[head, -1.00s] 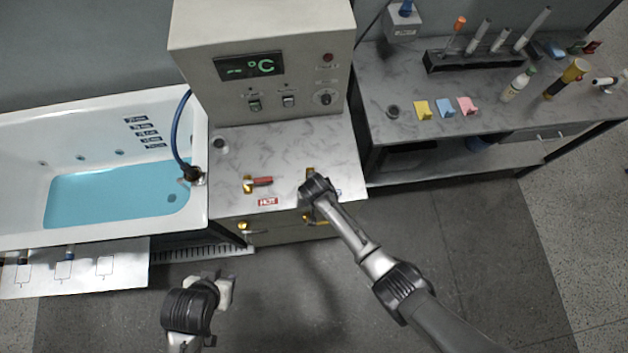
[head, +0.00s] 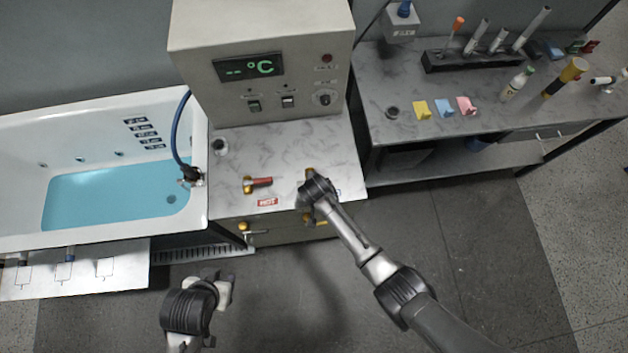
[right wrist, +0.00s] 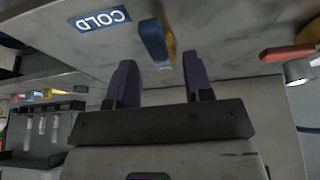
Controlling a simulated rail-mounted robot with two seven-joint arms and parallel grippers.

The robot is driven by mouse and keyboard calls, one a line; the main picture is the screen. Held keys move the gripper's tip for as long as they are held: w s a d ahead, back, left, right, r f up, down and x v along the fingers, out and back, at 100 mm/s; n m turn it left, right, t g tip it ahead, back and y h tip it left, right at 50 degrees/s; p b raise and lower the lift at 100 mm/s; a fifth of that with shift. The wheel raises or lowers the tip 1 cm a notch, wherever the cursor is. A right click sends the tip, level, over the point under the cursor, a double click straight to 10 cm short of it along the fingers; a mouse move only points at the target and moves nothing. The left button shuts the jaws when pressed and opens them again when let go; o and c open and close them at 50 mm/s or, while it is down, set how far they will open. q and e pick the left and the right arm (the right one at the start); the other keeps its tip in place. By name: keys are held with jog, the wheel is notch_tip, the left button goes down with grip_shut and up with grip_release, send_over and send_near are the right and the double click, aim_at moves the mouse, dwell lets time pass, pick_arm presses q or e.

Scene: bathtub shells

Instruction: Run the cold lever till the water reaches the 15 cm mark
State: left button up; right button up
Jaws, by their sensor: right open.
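The bathtub (head: 100,104) at left holds blue water (head: 115,195). Dark level labels (head: 144,133) run down its back wall above the water; their text is too small to read. The cold lever is mostly hidden under my right arm in the head view. In the right wrist view the blue cold lever (right wrist: 155,42) sits beside the COLD label (right wrist: 103,19). My right gripper (right wrist: 160,82) is open, its fingers pointing toward the lever, which shows just beyond and between the tips. My left gripper (head: 224,291) hangs in front of the counter; its jaws are unclear.
The red hot lever (head: 258,182) stands left of my right gripper, above the HOT label (head: 267,202). A control box (head: 262,65) shows "-- °C". A blue hose (head: 182,130) runs down to a fitting at the tub's rim. A side table (head: 410,150) holds colored tags and bottles.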

jog(key=v, duration=1.2)
dwell(6.8)
